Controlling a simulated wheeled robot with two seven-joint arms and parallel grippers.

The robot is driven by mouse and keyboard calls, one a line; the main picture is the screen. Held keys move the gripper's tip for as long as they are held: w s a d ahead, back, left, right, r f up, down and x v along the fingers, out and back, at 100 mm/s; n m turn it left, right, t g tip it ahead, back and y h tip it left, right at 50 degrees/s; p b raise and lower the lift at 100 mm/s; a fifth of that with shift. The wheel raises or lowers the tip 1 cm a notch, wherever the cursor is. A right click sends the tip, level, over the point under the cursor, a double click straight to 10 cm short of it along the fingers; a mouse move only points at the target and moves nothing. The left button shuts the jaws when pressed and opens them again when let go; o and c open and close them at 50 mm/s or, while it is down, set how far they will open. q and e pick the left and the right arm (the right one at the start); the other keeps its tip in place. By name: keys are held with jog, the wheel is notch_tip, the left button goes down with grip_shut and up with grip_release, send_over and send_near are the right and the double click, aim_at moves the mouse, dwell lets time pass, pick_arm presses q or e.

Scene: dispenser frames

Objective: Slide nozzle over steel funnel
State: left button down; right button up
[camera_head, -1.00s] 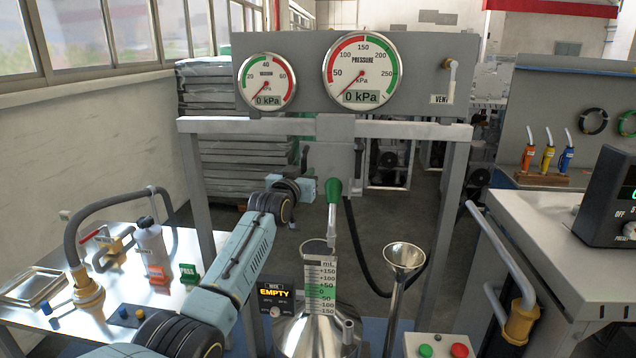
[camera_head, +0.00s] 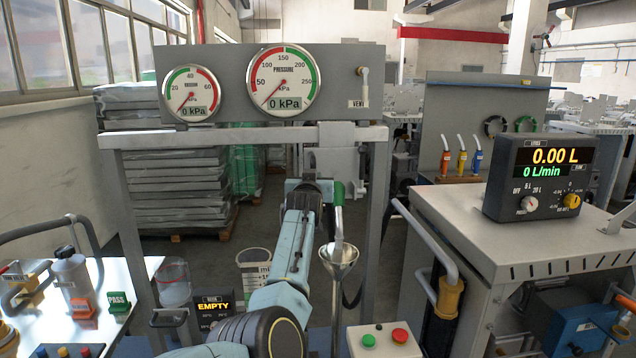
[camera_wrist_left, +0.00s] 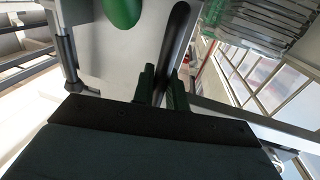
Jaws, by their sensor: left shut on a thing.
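The nozzle (camera_head: 339,200) has a green grip and a thin steel spout pointing down. The steel funnel (camera_head: 338,256) stands upright below it on a narrow stem. In the head view the spout's lower end overlaps the funnel mouth; I cannot tell how deep it sits. My left gripper (camera_head: 325,190) is at the nozzle's grip, largely hidden by my wrist, and shut on it. In the left wrist view its two fingers (camera_wrist_left: 163,88) stand close together, with green of the nozzle (camera_wrist_left: 118,10) at the top. The contact itself is unclear. My right gripper is not in view.
A grey gauge frame (camera_head: 250,136) stands behind. A button box (camera_head: 383,341) is in front of the funnel. A steel cart (camera_head: 520,225) with a flow meter (camera_head: 540,178) is at right. My arm partly covers the graduated measure (camera_head: 254,266).

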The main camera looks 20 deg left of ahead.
pick_arm(q)
jog(key=shift+d, duration=0.2)
jog(key=c, duration=1.7)
grip_release()
jog(key=shift+o, duration=1)
jog(key=shift+w+d, duration=0.15)
jog(key=v, duration=1.3)
